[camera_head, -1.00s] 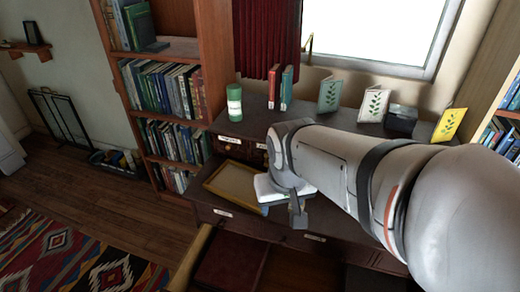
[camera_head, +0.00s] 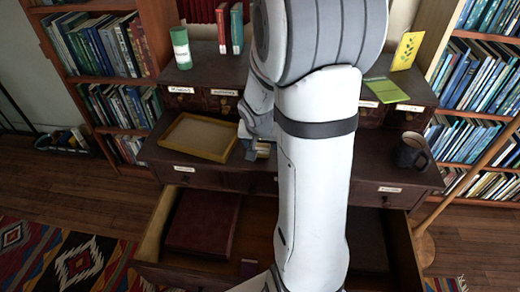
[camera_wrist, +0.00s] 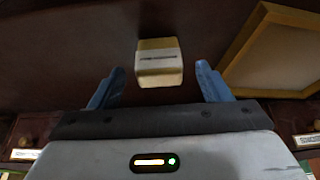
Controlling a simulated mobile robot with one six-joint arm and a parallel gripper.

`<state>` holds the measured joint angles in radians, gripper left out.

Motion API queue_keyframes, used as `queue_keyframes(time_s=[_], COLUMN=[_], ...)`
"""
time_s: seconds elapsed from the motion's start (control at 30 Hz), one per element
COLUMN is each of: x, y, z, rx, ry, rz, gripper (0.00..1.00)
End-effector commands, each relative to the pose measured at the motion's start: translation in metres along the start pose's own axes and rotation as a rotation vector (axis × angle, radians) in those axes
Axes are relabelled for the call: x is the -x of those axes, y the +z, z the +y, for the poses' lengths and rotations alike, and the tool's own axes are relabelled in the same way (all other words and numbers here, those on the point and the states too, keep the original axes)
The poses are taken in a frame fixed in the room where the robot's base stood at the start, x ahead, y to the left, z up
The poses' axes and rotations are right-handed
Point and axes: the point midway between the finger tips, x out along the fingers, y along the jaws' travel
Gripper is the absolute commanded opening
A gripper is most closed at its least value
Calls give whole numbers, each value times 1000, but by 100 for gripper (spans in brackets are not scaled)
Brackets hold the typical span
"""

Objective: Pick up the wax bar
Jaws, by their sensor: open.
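A small cream block with a dark line across its face, which looks like the wax bar (camera_wrist: 160,66), sits on the dark desk surface in the wrist view. My gripper (camera_wrist: 158,72) has its two blue fingers spread, one on each side of the block in the picture, with gaps between. I cannot tell the height of the fingers over it. In the head view my arm covers the block and most of the gripper.
A wooden tray (camera_head: 171,139) lies left of the gripper. A green-labelled canister (camera_head: 181,48) and red and green books (camera_head: 237,28) stand on the upper shelf. A dark mug (camera_head: 411,152) is at the right. An open drawer (camera_head: 152,240) juts out below.

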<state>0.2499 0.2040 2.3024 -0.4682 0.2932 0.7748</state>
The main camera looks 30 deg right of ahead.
Motion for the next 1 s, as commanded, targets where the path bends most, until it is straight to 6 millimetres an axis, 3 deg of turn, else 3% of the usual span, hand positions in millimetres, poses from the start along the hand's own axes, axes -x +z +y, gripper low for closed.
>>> queue_keyframes(time_s=[0.2,0.53,1.0], x=[-34,-39,-39], y=[2,1,1], z=[1,0,0], rx=[2,2,3], ry=[0,-1,-1], rz=[-2,-1,-1], gripper=[71,70,32])
